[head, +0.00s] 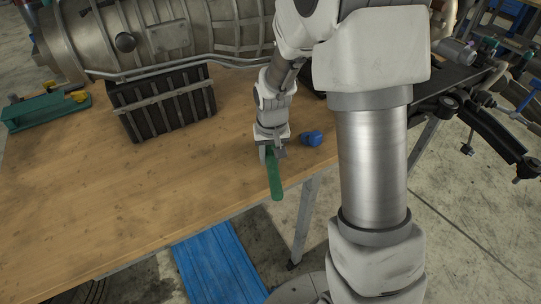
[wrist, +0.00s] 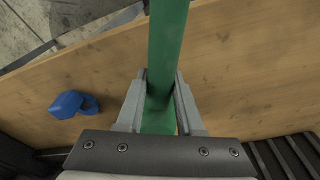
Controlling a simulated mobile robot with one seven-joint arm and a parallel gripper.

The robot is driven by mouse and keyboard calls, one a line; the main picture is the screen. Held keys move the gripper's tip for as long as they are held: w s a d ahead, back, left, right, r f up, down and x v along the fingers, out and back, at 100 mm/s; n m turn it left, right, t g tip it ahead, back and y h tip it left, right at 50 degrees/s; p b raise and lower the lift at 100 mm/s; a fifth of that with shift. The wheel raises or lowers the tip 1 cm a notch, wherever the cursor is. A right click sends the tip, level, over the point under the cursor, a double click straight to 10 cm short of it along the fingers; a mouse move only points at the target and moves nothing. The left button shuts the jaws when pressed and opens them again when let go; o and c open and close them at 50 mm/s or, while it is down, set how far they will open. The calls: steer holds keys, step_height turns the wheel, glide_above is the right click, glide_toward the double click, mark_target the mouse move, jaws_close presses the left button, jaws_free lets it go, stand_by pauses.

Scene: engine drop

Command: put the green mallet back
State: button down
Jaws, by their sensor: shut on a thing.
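The green mallet (head: 275,177) shows as a long green bar in the head view, over the front right part of the wooden table. My gripper (head: 271,150) is shut on it, and the bar sticks out from the jaws toward the table's front edge. In the wrist view my gripper (wrist: 160,97) has one finger on each side of the green bar (wrist: 167,45). The mallet's far end runs out of the top of the wrist view. I cannot tell whether it touches the table.
A blue object (head: 311,138) lies on the table (head: 120,190) just right of my gripper; it also shows in the wrist view (wrist: 72,104). A black ribbed crate (head: 163,103) and a large metal engine (head: 180,35) stand behind. A green tool (head: 45,110) lies at left. The table's front left is clear.

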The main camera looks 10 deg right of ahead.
mark_target(272, 161)
steer(key=shift+c, duration=2.3)
jaws_free()
steer(key=shift+f, duration=0.1)
step_height(272, 161, up, 17)
steer(key=s+p, duration=0.1)
steer(key=s, duration=0.1)
steer(key=shift+s+r, duration=0.2)
steer(key=shift+s, duration=0.05)
steer(key=shift+a, duration=0.1)
steer(key=s+d+r+t, duration=0.1)
steer(key=s+r+t, duration=0.1)
steer(key=s, duration=0.7)
steer(key=s+d+r+n+t, duration=0.1)
steer(key=s+r, duration=0.3)
steer(key=s, duration=0.5)
steer(key=shift+d+r+t, duration=0.35)
steer(key=shift+t, duration=0.15)
